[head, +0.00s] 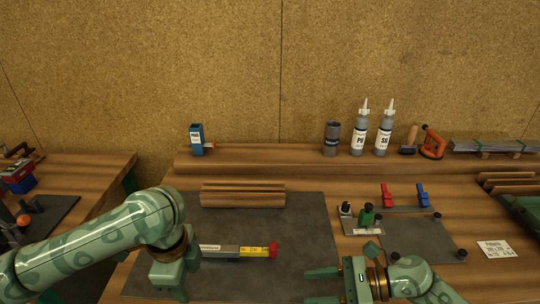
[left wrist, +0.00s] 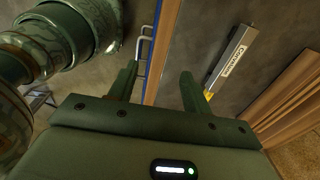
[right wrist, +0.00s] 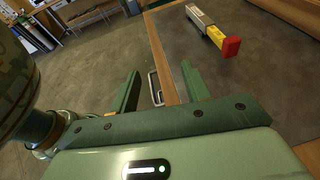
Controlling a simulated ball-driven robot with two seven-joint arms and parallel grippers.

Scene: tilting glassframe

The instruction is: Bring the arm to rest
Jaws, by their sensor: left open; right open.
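My left arm (head: 100,240) comes in from the left and bends down at the wrist. Its gripper (head: 172,280) hangs at the left edge of the dark mat, left of a grey bar. In the left wrist view the left gripper (left wrist: 158,75) has its fingers apart with nothing between them. My right gripper (head: 324,287) is at the lower right of the mat, pointing left, its fingers apart and empty. It also shows open in the right wrist view (right wrist: 160,75). Neither gripper touches the bar.
The grey bar (head: 221,251) with a yellow part and red end lies on the mat (head: 310,225). Wooden strips (head: 243,195) lie behind it. Bottles (head: 360,135), clamps and tools stand along the back shelf and right side. A side bench (head: 90,170) is at left.

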